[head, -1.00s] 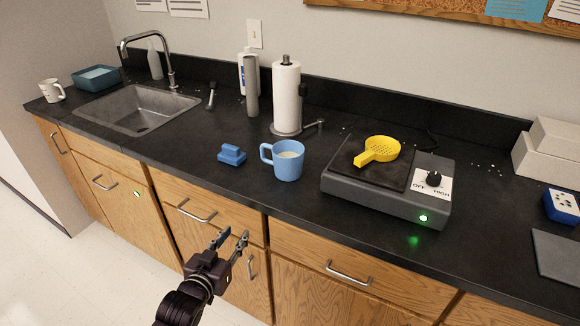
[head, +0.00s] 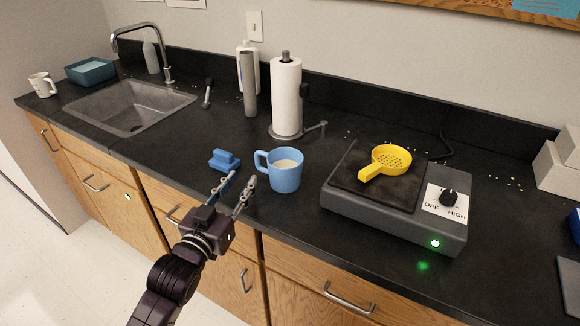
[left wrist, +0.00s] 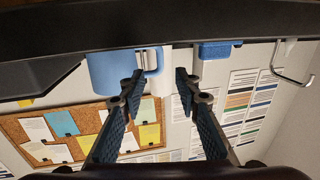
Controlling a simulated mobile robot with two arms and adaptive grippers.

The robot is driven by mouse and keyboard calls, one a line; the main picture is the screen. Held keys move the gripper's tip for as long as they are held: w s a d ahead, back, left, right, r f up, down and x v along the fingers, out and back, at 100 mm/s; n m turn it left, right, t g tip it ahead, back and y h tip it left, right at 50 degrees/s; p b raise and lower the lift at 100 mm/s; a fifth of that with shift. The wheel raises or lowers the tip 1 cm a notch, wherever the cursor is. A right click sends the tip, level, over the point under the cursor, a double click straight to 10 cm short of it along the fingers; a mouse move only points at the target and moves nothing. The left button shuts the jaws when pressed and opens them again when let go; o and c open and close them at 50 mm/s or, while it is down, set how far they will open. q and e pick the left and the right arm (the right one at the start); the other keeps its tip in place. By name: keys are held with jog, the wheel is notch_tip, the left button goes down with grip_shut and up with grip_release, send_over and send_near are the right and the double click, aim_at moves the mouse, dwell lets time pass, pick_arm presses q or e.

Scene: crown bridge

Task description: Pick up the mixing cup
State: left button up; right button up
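The mixing cup (head: 286,178), a blue mug with pale contents, stands upright near the counter's front edge, its handle toward the left. My left gripper (head: 241,180) is open and empty at the front of the counter, just left of the cup and apart from it as far as I can tell. My right gripper is not in view.
A blue block-like object (head: 224,160) lies left of the cup. A hot plate (head: 385,222) with a yellow strainer (head: 390,158) and lit green light stands to the right. A paper towel holder (head: 286,98) stands behind. A sink (head: 130,108) and white mug (head: 42,85) are at left.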

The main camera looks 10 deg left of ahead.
aim_at(256, 160)
pick_arm(q)
jog(key=shift+w+d, duration=0.15)
jog(key=shift+w, duration=1.2)
jog(key=shift+w+d+r+p, duration=0.15)
jog(key=shift+w+p, duration=0.15)
jog(key=shift+w, duration=0.25)
jog(key=w, duration=0.3)
jog(key=shift+w+d+f, duration=0.2)
jog(key=shift+w+d, duration=0.05)
jog(key=shift+w, duration=0.3)
jog(key=c, duration=0.8)
jog(key=shift+r, duration=0.1)
grip_shut()
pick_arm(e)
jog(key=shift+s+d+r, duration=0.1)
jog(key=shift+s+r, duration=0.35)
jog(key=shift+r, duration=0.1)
